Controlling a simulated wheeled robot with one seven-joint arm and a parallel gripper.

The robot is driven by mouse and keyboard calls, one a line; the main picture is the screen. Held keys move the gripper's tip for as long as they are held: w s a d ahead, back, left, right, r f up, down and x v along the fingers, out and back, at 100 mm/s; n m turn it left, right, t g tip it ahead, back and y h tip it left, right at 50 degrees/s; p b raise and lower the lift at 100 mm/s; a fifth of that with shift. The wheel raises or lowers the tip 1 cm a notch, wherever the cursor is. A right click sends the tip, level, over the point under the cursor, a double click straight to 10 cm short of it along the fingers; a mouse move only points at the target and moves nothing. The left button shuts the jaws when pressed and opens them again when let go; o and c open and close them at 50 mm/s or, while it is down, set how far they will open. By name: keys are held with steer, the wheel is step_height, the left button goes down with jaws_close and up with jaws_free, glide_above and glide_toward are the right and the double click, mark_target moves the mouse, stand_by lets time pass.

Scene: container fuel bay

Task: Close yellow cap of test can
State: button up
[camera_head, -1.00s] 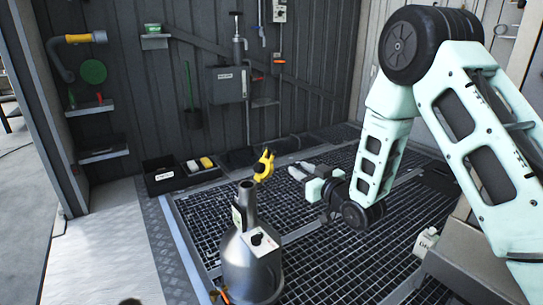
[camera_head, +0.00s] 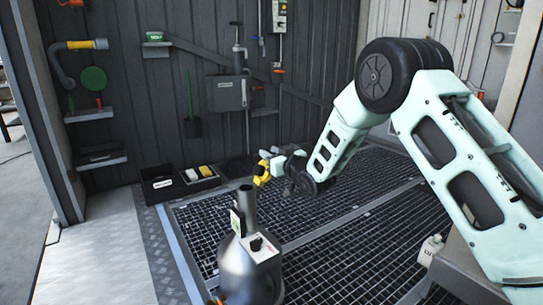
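The test can (camera_head: 246,268) is a grey metal can with a conical top and a narrow upright neck (camera_head: 246,205). It stands at the bottom centre of the head view, with a label plate on its side. The yellow cap (camera_head: 262,174) shows just above and to the right of the neck's top, apart from the opening in the picture. My gripper (camera_head: 272,160) is right at the cap, on its far right side, and overlaps it in the picture. I cannot tell whether it touches the cap, and its fingers are too small and partly hidden to judge.
A dark metal grating (camera_head: 350,200) covers the floor around the can. Black bins (camera_head: 160,184) stand at the back left by the wall. A white container (camera_head: 430,250) stands at the right beside a grey bench (camera_head: 462,270).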

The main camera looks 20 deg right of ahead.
jaws_close()
